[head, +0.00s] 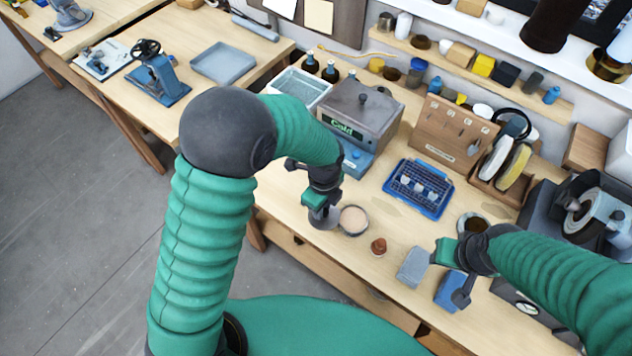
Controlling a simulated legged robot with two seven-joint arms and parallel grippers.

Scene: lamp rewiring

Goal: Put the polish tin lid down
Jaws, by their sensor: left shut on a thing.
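My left gripper (321,207) is shut on the polish tin lid (324,221), a round grey disc partly hidden under the fingers. The lid is at the front part of the bench, just left of the open polish tin (354,220), which shows a pale pinkish filling. I cannot tell whether the lid touches the bench top or hangs slightly above it. My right gripper (451,272) is near a blue block (450,290) and a grey block (412,267); its jaws are not clear from this angle.
A brown lump (378,246) sits right of the tin. A blue tray (418,188) lies behind it. A grey box marked "Cold" (352,117) stands behind my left gripper. A dark round dish (473,223) lies beside my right arm. Bare wood separates these things.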

